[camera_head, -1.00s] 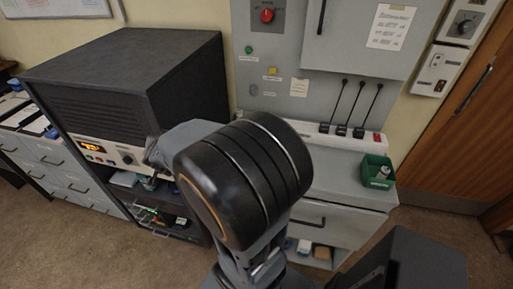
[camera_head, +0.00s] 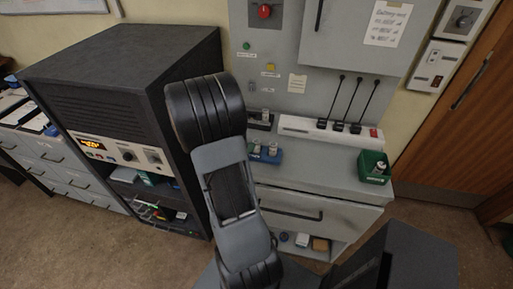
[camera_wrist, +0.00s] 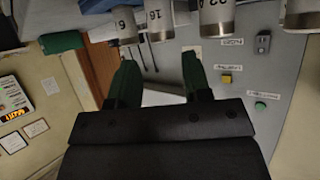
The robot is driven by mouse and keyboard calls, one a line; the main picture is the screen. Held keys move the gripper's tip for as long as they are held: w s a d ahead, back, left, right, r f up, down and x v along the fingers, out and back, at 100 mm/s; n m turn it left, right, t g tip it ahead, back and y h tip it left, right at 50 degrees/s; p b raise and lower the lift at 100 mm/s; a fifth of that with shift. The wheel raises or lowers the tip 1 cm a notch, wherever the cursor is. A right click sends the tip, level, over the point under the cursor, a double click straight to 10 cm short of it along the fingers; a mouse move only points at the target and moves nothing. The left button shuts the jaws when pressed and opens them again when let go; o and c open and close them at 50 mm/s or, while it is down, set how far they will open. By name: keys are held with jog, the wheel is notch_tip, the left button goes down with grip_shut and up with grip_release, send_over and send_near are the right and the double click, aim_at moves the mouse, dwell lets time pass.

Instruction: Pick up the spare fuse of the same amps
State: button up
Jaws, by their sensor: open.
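In the wrist view my gripper (camera_wrist: 160,75) is open, its two green fingers apart with nothing between them. Beyond the fingertips, along the top edge, are metal-ended fuses: one marked 6 (camera_wrist: 125,27), one marked 16 (camera_wrist: 158,22), one that seems to read 32 A (camera_wrist: 216,20), and another at the right (camera_wrist: 300,14). All are cut off by the frame. In the head view a blue holder (camera_head: 268,157) with pale fuses stands on the grey ledge, and a dark holder (camera_head: 260,126) with a fuse stands behind it. My arm hides the gripper there.
A green bin (camera_head: 372,168) with a cylinder inside stands at the ledge's right end. A white strip (camera_head: 310,127) with black levers runs along the panel. A paper notice (camera_head: 388,24) hangs above; its text is too small to read. A dark cabinet (camera_head: 130,70) stands left.

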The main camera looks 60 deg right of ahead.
aim_at(257, 146)
jog(key=shift+x, duration=3.1)
jog(key=shift+w+f, duration=0.1)
jog(key=shift+w, duration=0.05)
jog(key=c, duration=0.7)
